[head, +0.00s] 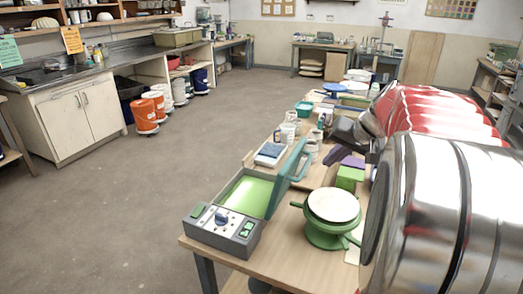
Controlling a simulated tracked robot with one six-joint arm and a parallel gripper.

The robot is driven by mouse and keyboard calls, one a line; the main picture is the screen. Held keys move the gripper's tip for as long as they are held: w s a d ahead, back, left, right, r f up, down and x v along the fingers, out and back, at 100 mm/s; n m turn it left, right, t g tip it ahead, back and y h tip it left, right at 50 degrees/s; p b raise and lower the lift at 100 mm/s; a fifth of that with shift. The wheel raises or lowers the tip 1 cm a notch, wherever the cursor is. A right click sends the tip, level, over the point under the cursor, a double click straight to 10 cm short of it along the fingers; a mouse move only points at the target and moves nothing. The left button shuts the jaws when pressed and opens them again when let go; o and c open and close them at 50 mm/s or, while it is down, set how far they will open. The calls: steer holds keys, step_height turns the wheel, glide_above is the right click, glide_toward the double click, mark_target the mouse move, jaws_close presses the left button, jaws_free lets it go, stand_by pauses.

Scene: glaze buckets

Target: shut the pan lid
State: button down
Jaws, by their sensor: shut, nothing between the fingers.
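The pan is a grey electric pan (220,232) at the near left corner of the wooden table, with a light green inside (245,192) and a control panel with a blue knob on its front. Its teal lid (288,180) stands open, tilted up along the pan's right side. The pan's inside looks empty. My gripper (341,138) seems to be the dark part at the end of my arm, beyond and to the right of the lid, apart from it. It is shut and empty. Its fingertips are hard to make out, and my arm hides the table's right side.
A green banding wheel with a cream top (333,207) stands right of the pan. A green block (349,178) and purple pieces (352,162) lie behind it. A tray with a blue sponge (271,151) and white jars (290,131) stand beyond the lid. Floor (140,210) left of the table is clear.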

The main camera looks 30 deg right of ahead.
steer(key=shift+m, duration=0.3)
steer(key=d, duration=0.4)
steer(key=shift+s+d+f, duration=0.1)
steer(key=shift+s+d, duration=0.15)
steer(key=shift+s, duration=0.05)
steer(key=w+a+f, duration=0.2)
steer(key=w+f, duration=0.6)
steer(key=w, duration=0.1)
steer(key=shift+w+a, duration=0.15)
steer(key=shift+a, duration=0.1)
